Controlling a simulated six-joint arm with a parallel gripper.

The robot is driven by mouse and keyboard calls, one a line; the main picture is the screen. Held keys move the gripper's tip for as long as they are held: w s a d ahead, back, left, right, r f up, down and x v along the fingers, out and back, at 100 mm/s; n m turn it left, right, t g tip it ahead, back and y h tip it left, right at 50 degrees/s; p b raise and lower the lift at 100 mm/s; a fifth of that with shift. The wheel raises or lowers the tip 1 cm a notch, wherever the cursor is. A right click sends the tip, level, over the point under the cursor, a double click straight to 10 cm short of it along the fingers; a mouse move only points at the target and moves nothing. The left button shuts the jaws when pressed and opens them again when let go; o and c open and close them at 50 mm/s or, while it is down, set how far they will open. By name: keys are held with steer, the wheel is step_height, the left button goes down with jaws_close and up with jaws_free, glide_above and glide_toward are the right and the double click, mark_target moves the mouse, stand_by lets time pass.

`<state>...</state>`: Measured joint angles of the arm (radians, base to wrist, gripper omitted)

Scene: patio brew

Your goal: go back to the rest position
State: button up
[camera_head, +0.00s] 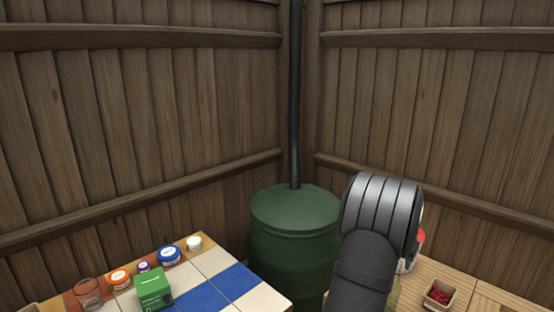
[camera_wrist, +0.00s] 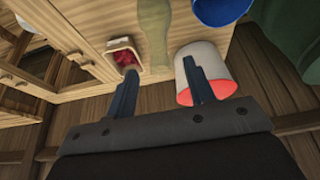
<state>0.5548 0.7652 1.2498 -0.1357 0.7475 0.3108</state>
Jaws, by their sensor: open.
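My gripper (camera_wrist: 159,66) is open in the wrist view, with its two dark fingers apart and nothing held between them. In the head view the gripper itself is hidden behind my own arm, above the wooden table at the right. In the wrist view, the right finger overlaps a white cup with a red inside (camera_wrist: 222,65); I cannot tell whether they touch. The left finger's tip shows close to a small box of red pieces (camera_wrist: 112,42). That box also shows in the head view (camera_head: 429,301).
A wooden table (camera_head: 486,306) stands at the right. A tiled table (camera_head: 262,302) at the left carries a green box (camera_head: 153,290), a glass jar (camera_head: 89,294) and several small jars. A green barrel (camera_head: 290,235) stands in the corner between plank fences. A blue object (camera_wrist: 220,10) is near the cup.

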steer(key=v, duration=0.5)
steer(key=x, duration=1.1)
steer(key=s+d+r, duration=0.5)
steer(key=s+r, duration=0.6)
step_height(320, 180, up, 10)
steer(key=w+a+n+y, duration=0.1)
steer(key=w+a+n, duration=0.1)
steer(key=w+a, duration=0.3)
steer(key=w+a+n, duration=0.2)
steer(key=w+a, duration=0.3)
steer(key=a, duration=0.7)
steer(key=w+a+n+t+y, duration=0.1)
steer(key=w+a+n, duration=0.2)
steer(key=a, duration=0.6)
steer(key=shift+w+r+y, duration=0.3)
steer(key=shift+w, duration=1)
